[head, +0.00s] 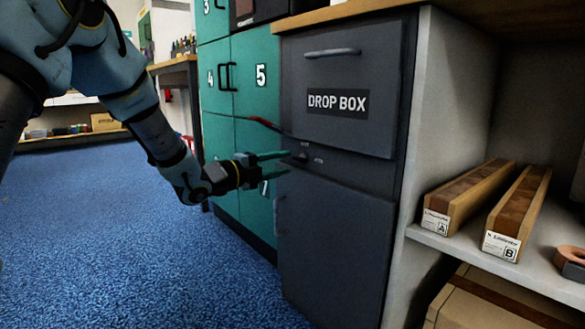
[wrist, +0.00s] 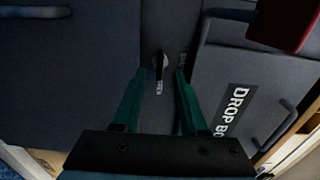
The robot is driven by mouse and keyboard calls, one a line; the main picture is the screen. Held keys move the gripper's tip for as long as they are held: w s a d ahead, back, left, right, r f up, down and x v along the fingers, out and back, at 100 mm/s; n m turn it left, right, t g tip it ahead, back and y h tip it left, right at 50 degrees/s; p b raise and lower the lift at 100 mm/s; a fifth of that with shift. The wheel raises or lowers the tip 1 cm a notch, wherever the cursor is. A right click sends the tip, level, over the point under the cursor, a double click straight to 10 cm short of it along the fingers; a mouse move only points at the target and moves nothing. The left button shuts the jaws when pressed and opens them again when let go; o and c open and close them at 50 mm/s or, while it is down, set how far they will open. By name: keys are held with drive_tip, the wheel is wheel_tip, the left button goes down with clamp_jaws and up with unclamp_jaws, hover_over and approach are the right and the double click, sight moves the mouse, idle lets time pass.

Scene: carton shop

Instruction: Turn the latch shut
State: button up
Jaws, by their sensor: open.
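The latch (head: 301,157) is a small dark lever on the strip between the upper and lower doors of the dark grey drop box cabinet (head: 345,177). The wrist view shows the latch (wrist: 158,62) closer, with its lever lying toward the word "OPEN". A second small label (wrist: 182,63) sits beside it, partly hidden by a finger. My gripper (head: 289,162) is open, its green fingers reaching toward the cabinet front. In the wrist view, the fingertips (wrist: 157,75) lie on either side of the lever. I cannot tell whether they touch it.
A thin red and dark object (head: 264,123) sticks out near the cabinet's left edge, above my gripper. Green numbered lockers (head: 255,100) stand to the left. A shelf (head: 460,245) with two long cartons is at right. Blue floor (head: 130,240) is clear.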

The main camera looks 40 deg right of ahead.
sight(296, 160)
drive_tip(key=shift+s+d+b, duration=0.15)
drive_tip(key=shift+d+b, duration=0.35)
drive_tip(key=shift+d, duration=1.65)
clamp_jaws()
